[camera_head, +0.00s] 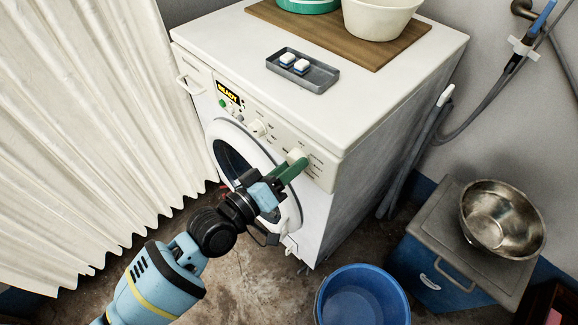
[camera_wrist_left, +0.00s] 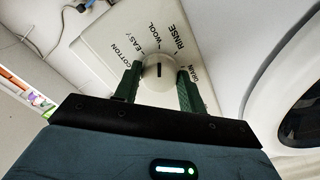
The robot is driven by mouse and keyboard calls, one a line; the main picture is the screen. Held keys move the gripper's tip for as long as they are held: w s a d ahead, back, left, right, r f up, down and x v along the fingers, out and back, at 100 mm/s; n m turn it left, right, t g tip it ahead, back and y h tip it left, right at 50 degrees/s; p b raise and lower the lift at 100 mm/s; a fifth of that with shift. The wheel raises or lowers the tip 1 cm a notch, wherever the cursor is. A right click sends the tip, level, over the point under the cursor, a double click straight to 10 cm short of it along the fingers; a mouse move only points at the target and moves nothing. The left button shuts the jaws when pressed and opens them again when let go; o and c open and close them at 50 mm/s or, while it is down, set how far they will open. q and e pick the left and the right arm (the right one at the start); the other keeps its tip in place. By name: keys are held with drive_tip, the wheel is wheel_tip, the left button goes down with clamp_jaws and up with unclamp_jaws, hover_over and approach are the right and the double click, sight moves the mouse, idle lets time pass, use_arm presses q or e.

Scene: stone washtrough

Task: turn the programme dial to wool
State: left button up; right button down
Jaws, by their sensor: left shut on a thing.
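The white washing machine (camera_head: 320,110) has a small lit display (camera_head: 228,92) and a programme dial (camera_head: 297,155) at the right of its front panel. In the left wrist view the round white dial (camera_wrist_left: 159,72) carries a short black mark, roughly upright in the picture, pointing toward the WOOL label (camera_wrist_left: 157,38). COTTON, EASY, RINSE and DRAIN are printed around it. My left gripper (camera_head: 292,168) has its green fingers on either side of the dial, shut on it; it also shows in the left wrist view (camera_wrist_left: 157,82). My right gripper is not in view.
A second knob (camera_head: 258,128) sits left on the panel, above the round door (camera_head: 245,165). A grey tray (camera_head: 325,77) with white tablets and a wooden board (camera_head: 395,50) lie on top. A blue bucket (camera_head: 362,296) and a blue box (camera_head: 450,265) with a metal bowl (camera_head: 500,220) stand right.

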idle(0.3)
use_arm(q)
drive_tip(key=o, duration=1)
drive_tip(key=v, duration=0.7)
drive_tip(key=shift+s+a, duration=0.3)
drive_tip(key=shift+s, duration=0.05)
